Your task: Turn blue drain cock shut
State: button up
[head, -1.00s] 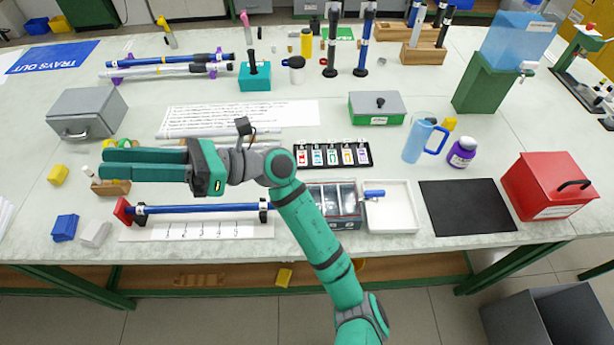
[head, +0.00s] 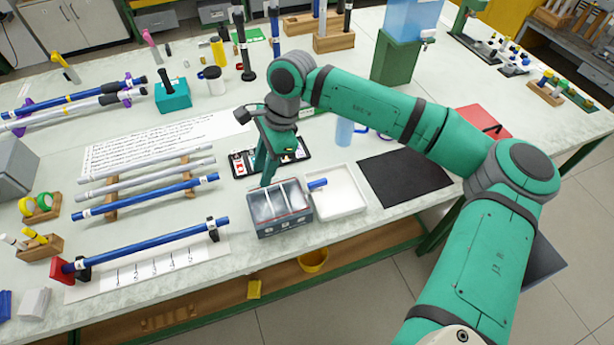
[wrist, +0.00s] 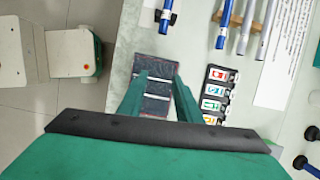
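The blue drain cock (head: 317,184) sticks out from the right side of a grey divided box with clear compartments (head: 281,222), above a white tray (head: 350,207). It is too small to tell how far it is turned. My gripper (head: 266,178) points down at the back left of the box, left of the cock. In the wrist view the two fingers of my gripper (wrist: 158,82) are apart, with the box (wrist: 153,100) showing between and beyond them. Nothing is held. The cock is hidden in the wrist view.
A black mat (head: 405,182) lies right of the tray. Blue and grey rods (head: 150,196) rest to the left. A blue jug (head: 345,131) stands behind the tray, partly hidden by my arm.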

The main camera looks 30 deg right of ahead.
aim_at(318, 182)
jog(key=s+d+r+g+h, duration=0.1)
jog(key=s+d+h, duration=0.3)
jog(key=d, duration=0.9)
jog(key=shift+m, duration=0.4)
notch_tip(318, 182, down, 10)
jog(key=shift+d+f, duration=0.15)
jog(key=shift+f, duration=0.1)
grip_shut()
